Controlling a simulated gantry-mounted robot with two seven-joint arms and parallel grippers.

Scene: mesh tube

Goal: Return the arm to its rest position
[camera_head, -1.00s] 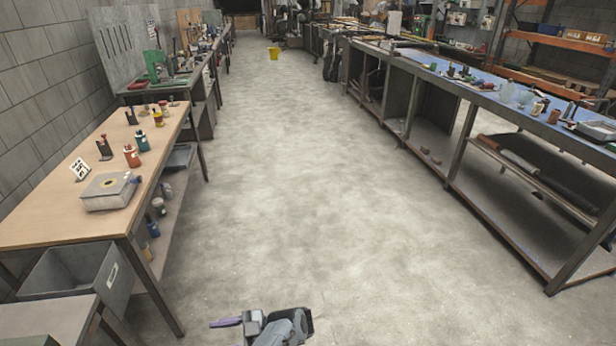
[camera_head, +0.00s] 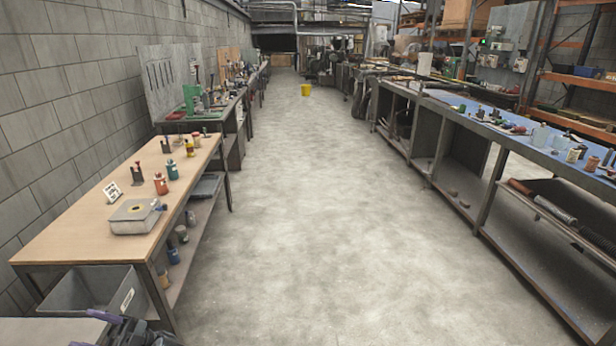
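A dark grey part of one of my arms, with purple finger-like pieces, shows at the bottom left edge. I take it to be my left gripper (camera_head: 98,333), low beside the grey bin and the near bench corner. It is cut off by the picture's edge, so its opening is unclear. I see nothing held in it. My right gripper is not in view.
A wooden-topped bench (camera_head: 90,222) on the left carries a grey box (camera_head: 135,217), bottles and a small sign. A grey bin (camera_head: 95,290) sits below its front. A long blue-topped bench (camera_head: 500,135) runs along the right. The concrete aisle (camera_head: 320,220) between is clear to the yellow bucket (camera_head: 306,90).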

